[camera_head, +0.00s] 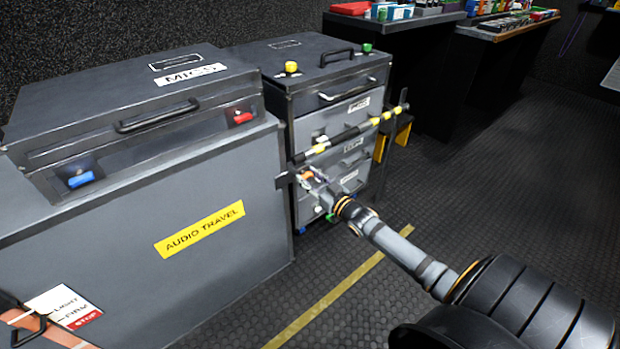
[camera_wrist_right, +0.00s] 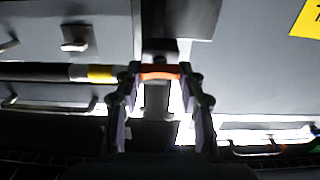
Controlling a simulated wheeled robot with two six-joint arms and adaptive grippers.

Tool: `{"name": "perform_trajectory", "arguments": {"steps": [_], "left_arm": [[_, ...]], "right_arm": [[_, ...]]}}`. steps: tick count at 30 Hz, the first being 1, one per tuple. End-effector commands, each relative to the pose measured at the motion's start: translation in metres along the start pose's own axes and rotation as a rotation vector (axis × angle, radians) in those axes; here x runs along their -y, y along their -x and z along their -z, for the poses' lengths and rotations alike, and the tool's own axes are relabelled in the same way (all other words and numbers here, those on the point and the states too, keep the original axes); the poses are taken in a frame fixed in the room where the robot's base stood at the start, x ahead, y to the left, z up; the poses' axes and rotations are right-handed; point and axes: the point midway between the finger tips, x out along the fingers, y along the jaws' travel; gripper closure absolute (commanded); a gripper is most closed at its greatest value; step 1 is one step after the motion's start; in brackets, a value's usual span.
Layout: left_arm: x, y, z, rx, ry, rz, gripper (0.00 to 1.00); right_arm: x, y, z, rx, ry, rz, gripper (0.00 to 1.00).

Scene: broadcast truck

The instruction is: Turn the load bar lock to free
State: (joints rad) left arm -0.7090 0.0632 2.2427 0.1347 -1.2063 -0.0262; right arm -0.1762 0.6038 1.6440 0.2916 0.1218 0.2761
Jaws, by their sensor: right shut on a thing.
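The load bar (camera_head: 345,137), black with yellow bands, runs across the front of the grey drawer cabinet. Its left end is at a dark bracket (camera_head: 282,181) beside the grey case. My right gripper (camera_head: 311,178) is at this left end, just below the bar. In the right wrist view, the bar (camera_wrist_right: 45,72) comes in from the left. My right gripper (camera_wrist_right: 160,88) is shut on a small orange-red piece (camera_wrist_right: 160,72), which looks like the lock's handle. The fingers cover its ends, and its turn position is hard to read. My left gripper is not in view.
A dark post (camera_head: 394,135) stands at the bar's right end. The floor (camera_head: 480,200) to the right is clear.

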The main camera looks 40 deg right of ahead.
Motion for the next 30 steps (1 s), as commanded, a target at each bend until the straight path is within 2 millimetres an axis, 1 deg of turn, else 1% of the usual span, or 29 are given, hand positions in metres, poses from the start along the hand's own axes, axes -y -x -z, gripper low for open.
{"name": "perform_trajectory", "arguments": {"steps": [5, 7, 11, 21, 24, 30], "left_arm": [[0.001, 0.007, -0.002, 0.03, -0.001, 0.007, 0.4], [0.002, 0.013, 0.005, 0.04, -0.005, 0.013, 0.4], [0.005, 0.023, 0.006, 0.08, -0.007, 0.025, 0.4], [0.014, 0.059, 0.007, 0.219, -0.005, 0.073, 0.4], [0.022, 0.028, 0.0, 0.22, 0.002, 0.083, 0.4], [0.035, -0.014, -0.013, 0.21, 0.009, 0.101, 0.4]], "right_arm": [[0.0, 0.0, 0.001, 0.001, 0.081, -0.001, 0.92], [0.001, 0.0, 0.002, 0.001, 0.129, -0.001, 0.92], [0.001, 0.0, 0.003, 0.003, 0.24, -0.001, 0.92], [0.002, 0.0, 0.003, 0.003, 0.565, 0.0, 0.92], [0.002, 0.0, 0.002, 0.004, 0.66, 0.0, 0.92], [0.003, 0.001, 0.001, 0.003, 0.85, 0.001, 0.92]]}}
